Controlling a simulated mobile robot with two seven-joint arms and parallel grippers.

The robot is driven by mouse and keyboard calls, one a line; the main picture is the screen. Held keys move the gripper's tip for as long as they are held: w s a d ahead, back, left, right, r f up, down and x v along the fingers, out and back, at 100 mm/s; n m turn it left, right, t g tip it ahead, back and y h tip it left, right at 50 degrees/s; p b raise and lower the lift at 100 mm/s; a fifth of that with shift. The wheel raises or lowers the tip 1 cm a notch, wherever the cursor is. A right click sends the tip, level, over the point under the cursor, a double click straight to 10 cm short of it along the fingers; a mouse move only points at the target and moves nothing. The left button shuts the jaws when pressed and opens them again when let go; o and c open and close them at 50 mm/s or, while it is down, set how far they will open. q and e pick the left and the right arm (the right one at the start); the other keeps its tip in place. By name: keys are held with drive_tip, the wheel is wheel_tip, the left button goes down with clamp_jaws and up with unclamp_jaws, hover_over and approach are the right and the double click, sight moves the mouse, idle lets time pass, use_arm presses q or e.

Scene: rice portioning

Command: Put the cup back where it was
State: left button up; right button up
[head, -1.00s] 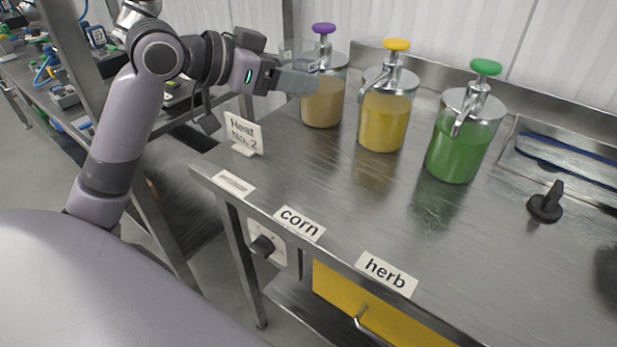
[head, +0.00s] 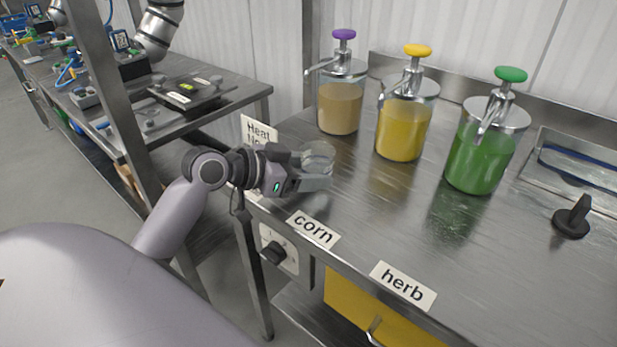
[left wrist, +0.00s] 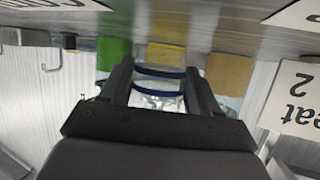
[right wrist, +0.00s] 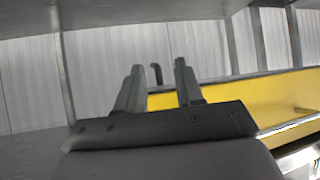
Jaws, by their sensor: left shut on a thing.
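The cup (head: 318,158) is clear and hard to see against the steel. My left gripper (head: 316,181) is shut on it near the table's front left corner, behind the corn label. In the left wrist view, which is upside down, the cup (left wrist: 160,88) shows between the two fingers with blue-tinted rims. I cannot tell whether the cup touches the table. My right gripper (right wrist: 157,85) shows only in the right wrist view, with its fingers apart and nothing between them.
Three pump jars stand behind: purple-topped (head: 340,112), yellow-topped (head: 402,130) and green-topped (head: 480,160). A heat sign (head: 258,132) is partly hidden behind my left arm. A black knob (head: 573,218) sits at right. The steel table (head: 400,215) is clear in front of the jars.

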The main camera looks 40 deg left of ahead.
use_arm(q)
drive_tip(key=shift+f, duration=0.7)
drive_tip(key=shift+f, duration=0.2)
drive_tip(key=o, duration=1.2)
drive_tip(key=shift+r, duration=0.15)
drive_tip(key=shift+s+a+r, duration=0.1)
drive_tip(key=v, duration=1.1)
drive_tip(key=shift+s+a+r+b, duration=0.1)
drive_tip(key=shift+s+r+b, duration=0.2)
drive_tip(key=shift+b, duration=0.1)
drive_tip(key=shift+f, duration=0.1)
